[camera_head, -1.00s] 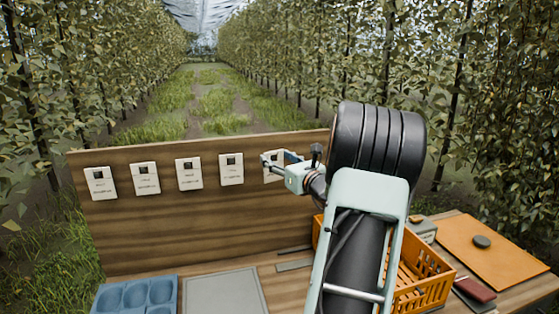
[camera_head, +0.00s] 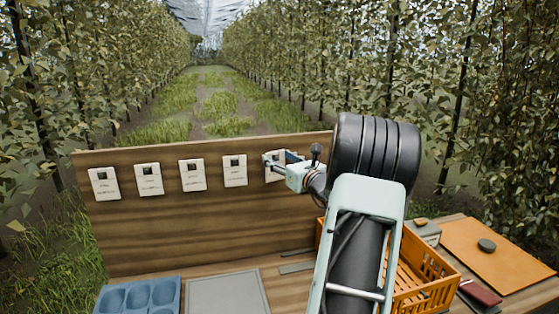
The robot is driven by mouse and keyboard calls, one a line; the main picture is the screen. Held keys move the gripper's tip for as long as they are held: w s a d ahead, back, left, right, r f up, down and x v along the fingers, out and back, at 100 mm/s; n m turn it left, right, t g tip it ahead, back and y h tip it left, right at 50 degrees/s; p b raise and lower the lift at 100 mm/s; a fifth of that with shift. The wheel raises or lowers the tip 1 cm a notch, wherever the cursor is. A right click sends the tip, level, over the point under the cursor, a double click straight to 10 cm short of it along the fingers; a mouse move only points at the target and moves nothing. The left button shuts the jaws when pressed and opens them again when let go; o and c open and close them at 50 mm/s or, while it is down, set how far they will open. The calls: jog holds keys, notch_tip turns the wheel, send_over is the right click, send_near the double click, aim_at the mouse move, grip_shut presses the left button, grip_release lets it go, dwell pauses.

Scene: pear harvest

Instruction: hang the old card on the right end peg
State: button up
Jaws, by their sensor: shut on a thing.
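A row of white cards hangs on the upright wooden board (camera_head: 170,226). The leftmost card (camera_head: 104,184), the second (camera_head: 149,179), the third (camera_head: 191,175) and the fourth (camera_head: 235,170) show fully, each with a dark square near its top. My gripper (camera_head: 273,162) is at the right part of the board, shut on a white card (camera_head: 271,174). The gripper covers much of this card, and it lines up with the row. I cannot tell whether it is on a peg. The board's right end is hidden behind my arm.
An orange crate (camera_head: 437,285) stands right of my arm. A blue tray (camera_head: 138,297) and a grey mat (camera_head: 228,292) lie in front of the board. An orange board (camera_head: 510,255) with a dark puck (camera_head: 487,245) and a dark red item (camera_head: 481,293) are at the right.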

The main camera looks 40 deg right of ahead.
jog(key=o, duration=1)
jog(key=shift+s, duration=0.15)
jog(key=v, duration=1.1)
jog(key=shift+s+a, duration=0.15)
jog(key=shift+s, duration=0.2)
